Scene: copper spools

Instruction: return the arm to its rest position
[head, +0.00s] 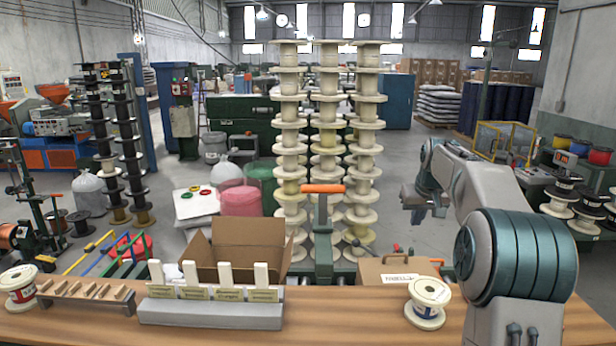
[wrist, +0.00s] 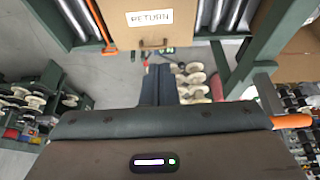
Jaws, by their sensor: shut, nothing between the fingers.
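My gripper (head: 415,203) hangs in the air at the right of the head view, at the end of my folded arm. It is above and beyond the wooden bench (head: 350,312), apart from everything around it. In the wrist view my gripper's fingers (wrist: 158,72) are together with nothing between them.
An open cardboard box (head: 235,250) and tall spool stacks (head: 327,160) stand beyond.

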